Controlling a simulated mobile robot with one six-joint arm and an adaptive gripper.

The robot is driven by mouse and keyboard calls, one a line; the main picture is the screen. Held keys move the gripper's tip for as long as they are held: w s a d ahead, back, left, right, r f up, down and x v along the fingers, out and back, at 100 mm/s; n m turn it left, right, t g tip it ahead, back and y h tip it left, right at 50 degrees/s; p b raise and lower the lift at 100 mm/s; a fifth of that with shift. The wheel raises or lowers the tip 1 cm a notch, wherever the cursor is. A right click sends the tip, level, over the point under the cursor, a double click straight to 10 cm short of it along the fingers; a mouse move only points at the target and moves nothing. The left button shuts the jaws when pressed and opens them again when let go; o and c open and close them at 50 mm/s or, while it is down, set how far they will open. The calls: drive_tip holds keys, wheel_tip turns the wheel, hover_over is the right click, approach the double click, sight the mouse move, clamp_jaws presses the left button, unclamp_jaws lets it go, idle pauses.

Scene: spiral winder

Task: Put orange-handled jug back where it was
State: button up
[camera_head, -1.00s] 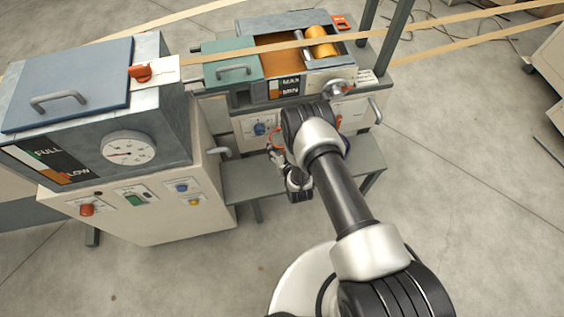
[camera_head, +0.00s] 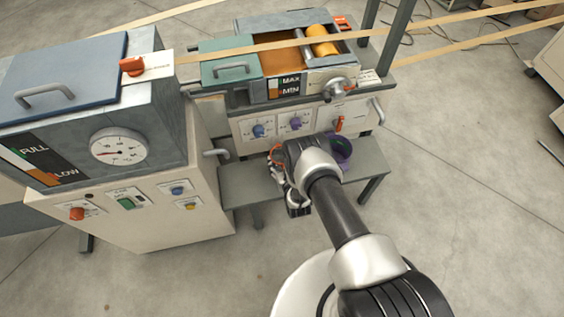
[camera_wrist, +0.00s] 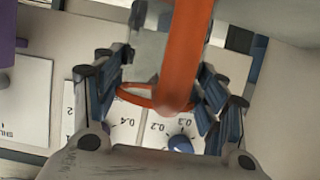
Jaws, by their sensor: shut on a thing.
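The orange-handled jug shows only in part. Its orange handle (camera_wrist: 187,45) runs between the fingers of my gripper (camera_wrist: 163,95) in the wrist view, and my gripper is shut on it. In the head view a bit of orange (camera_head: 275,153) shows at the left of my wrist, above the grey shelf (camera_head: 240,182) in front of the coating machine. My arm hides most of the jug, and I cannot tell whether it touches the shelf.
A purple jug (camera_head: 341,150) stands on the shelf, just right of my wrist. The coating machine (camera_head: 290,85) with its knob panel stands behind. A cabinet with a gauge (camera_head: 118,148) is at the left.

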drive_tip(key=shift+f, duration=0.1)
drive_tip(key=o, duration=1.7)
drive_tip(key=shift+c, duration=0.2)
